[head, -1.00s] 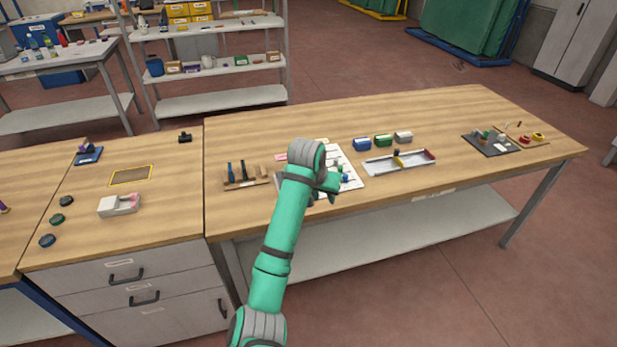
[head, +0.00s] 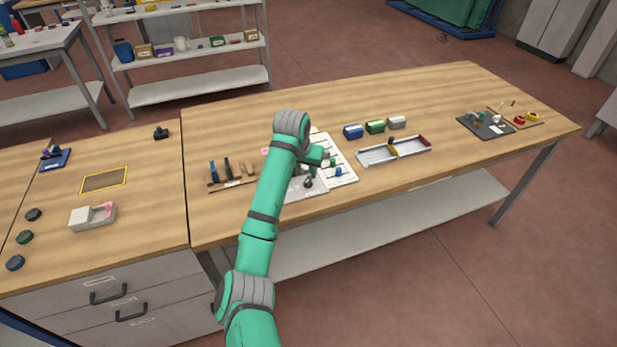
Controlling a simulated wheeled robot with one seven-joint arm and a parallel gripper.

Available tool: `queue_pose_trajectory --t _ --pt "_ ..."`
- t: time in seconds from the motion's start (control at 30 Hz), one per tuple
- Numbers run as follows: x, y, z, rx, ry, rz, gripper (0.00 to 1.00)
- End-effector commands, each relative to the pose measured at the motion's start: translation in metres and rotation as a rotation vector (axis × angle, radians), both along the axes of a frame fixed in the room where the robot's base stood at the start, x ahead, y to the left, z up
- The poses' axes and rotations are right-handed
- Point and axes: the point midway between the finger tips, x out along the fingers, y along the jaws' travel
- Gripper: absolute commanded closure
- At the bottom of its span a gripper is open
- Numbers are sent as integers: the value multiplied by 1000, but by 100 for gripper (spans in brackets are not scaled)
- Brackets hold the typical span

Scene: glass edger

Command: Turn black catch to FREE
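My green arm reaches over the middle of the large wooden table, its end above a white board (head: 342,174) and a pale grey plate (head: 306,194). My gripper is mostly hidden by the arm or too small to make out. A small dark piece (head: 308,183) shows at the plate just below the arm's end; I cannot tell if it is the black catch or part of my gripper. Small blue and green pieces (head: 337,172) lie on the white board. The words on the plate and board are too small to read.
A wooden rack of dark-handled tools (head: 232,183) stands left of the arm. A long pale tray (head: 372,156) and blue, green and grey boxes (head: 375,127) lie to the right. A dark mat (head: 474,125) is farther right. Bare tabletop lies between them.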

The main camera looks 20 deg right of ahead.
Motion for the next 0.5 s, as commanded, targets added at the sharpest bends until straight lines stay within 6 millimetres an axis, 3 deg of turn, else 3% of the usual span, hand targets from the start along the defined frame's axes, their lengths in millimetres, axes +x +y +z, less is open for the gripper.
queue_pose_trajectory --t 0.2,0.5 --pt "10 -10 -35 2 2 -3 69" --pt "17 -19 -55 0 0 -8 69"
